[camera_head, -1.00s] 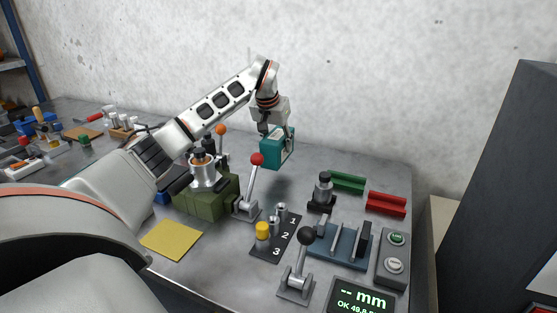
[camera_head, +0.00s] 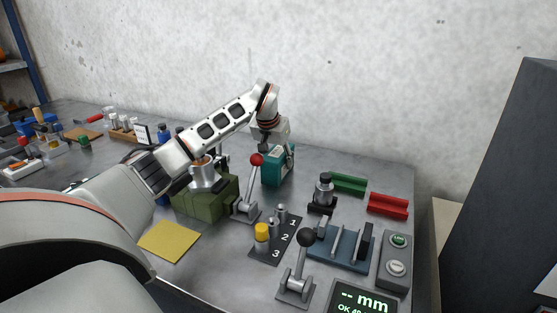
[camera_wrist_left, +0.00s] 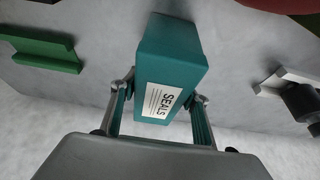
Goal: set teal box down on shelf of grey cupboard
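The teal box (camera_head: 272,175) is in my left gripper, low over the back of the metal bench, behind the red-knobbed lever. In the left wrist view the teal box (camera_wrist_left: 172,62) shows a white label reading SEALS. The fingers of my left gripper (camera_wrist_left: 163,95) are closed on its two sides; the gripper (camera_head: 276,148) is above the box in the head view. I cannot tell whether the box touches the bench. A tall dark grey cupboard (camera_head: 505,180) stands at the right edge; its shelf is not visible. My right gripper is not in view.
The red-knobbed lever (camera_head: 256,161) stands just in front of the box. Green (camera_head: 347,183) and red (camera_head: 388,204) holders lie to its right. A black-knobbed lever (camera_head: 306,238), a blue fixture (camera_head: 340,252) and a button box (camera_head: 396,260) are nearer. The wall is close behind.

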